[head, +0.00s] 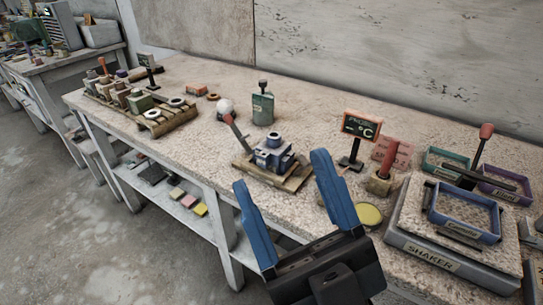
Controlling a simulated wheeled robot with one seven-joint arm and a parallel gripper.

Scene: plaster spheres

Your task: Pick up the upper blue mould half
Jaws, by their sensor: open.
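The blue mould (283,167) sits on a small wooden board near the front edge of the bench, in the middle of the head view. Its upper half (262,156) appears as the stepped block on top, with a round neck; the seam between the halves is too small to make out. My gripper (282,172) is open and empty, its two blue fingers spread wide. In the picture the fingertips lie either side of the mould, in the foreground. I cannot tell their exact distance from it, and no contact shows.
A red-tipped lever (236,133) rises at the board's left, near a white ball (225,105). A green container (263,108) stands behind. A wooden rack (168,122) is left.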

